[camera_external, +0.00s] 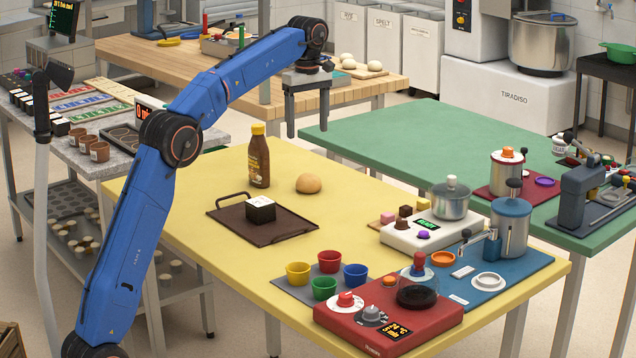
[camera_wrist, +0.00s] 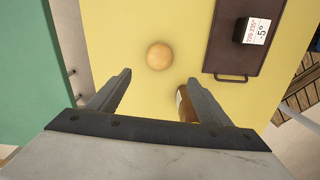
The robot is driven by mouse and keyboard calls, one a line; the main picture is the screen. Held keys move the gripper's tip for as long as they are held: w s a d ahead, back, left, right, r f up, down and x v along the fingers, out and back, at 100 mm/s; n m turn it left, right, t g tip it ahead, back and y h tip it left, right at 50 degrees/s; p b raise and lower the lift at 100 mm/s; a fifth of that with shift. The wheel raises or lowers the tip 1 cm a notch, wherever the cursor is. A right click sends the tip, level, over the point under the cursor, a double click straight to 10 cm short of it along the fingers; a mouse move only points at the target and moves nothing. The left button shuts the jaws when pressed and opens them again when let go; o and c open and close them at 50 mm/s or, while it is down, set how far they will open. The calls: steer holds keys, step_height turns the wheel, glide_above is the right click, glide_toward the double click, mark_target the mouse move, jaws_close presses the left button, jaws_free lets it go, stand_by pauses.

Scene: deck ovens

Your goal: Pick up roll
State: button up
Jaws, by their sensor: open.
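The roll (camera_external: 309,183) is a round golden-brown bun lying on the yellow table, to the right of a brown bottle with a yellow cap (camera_external: 259,160). In the wrist view the roll (camera_wrist: 159,56) lies beyond the fingertips, nearly between their lines. My gripper (camera_external: 308,132) is open and empty, pointing down above the table's far side. In the wrist view its two fingers (camera_wrist: 158,85) are spread wide. The bottle (camera_wrist: 186,105) is partly hidden behind the right finger there.
A dark tray (camera_external: 233,221) with a black-and-white block (camera_external: 260,209) lies in front of the bottle. Coloured cups, a red control box (camera_external: 388,318) and a scale (camera_external: 430,237) stand toward the front right. A green table (camera_external: 400,140) adjoins behind. Yellow tabletop right of the roll is clear.

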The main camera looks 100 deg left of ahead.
mark_target(309, 175)
step_height(309, 175, down, 15)
steer(key=shift+w+r, duration=0.15)
stand_by(0.5)
steer(key=c, duration=1.1)
